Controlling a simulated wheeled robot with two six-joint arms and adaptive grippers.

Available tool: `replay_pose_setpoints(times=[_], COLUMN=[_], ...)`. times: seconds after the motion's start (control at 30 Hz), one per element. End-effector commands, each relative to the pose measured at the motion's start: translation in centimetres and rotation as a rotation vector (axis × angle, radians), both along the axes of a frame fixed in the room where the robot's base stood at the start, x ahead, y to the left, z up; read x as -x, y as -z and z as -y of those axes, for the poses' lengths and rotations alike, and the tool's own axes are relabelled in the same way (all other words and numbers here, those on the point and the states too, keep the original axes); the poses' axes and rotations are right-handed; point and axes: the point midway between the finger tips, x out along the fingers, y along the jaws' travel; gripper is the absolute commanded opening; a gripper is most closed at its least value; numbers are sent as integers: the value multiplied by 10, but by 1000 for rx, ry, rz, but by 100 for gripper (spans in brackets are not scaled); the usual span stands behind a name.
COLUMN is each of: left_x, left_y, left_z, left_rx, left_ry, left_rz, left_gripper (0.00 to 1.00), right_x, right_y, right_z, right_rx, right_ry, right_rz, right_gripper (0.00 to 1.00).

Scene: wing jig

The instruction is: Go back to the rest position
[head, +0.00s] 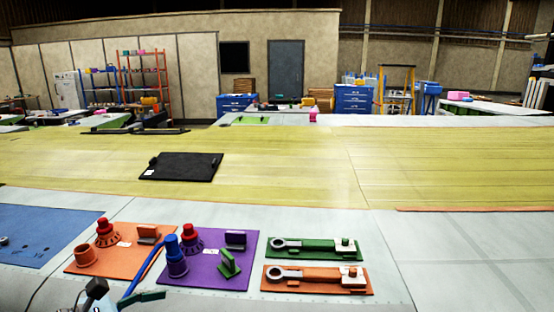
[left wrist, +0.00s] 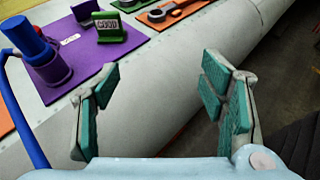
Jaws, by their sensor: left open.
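My left gripper (head: 120,293) is at the bottom left edge of the head view, mostly cut off. In the left wrist view (left wrist: 162,90) its two teal-padded fingers are wide apart with nothing between them. Beyond the fingers is the smooth light grey surface (left wrist: 195,60). A purple board (head: 208,278) with a blue cylinder (head: 177,266) lies ahead of the gripper. The board also shows at the top left of the left wrist view (left wrist: 78,58). My right gripper is in neither view.
A blue tube (head: 146,268) bends near the blue cylinder and passes left of the fingers in the wrist view (left wrist: 18,120). An orange board (head: 88,262), a green tool plate (head: 318,256) and an orange tool plate (head: 318,287) lie nearby. The grey surface at right (head: 480,260) is clear.

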Motion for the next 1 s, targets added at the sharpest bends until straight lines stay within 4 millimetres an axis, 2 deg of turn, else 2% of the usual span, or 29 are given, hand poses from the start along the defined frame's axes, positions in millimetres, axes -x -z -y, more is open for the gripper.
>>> replay_pose_setpoints(times=[0.33, 0.57, 0.77, 1.0], left_x=[18, 40, 77, 141], left_y=[50, 101, 160, 219], left_z=[7, 14, 17, 4], left_rx=[-281, -592, -1001, -1473], left_ry=[123, 295, 581, 1094], left_rz=[164, 337, 538, 704], left_gripper=[65, 65, 65, 65], right_x=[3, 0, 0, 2], right_y=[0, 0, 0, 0], right_z=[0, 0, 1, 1], right_rx=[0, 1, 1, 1], right_ry=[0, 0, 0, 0], right_rz=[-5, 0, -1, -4], right_gripper=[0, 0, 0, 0])
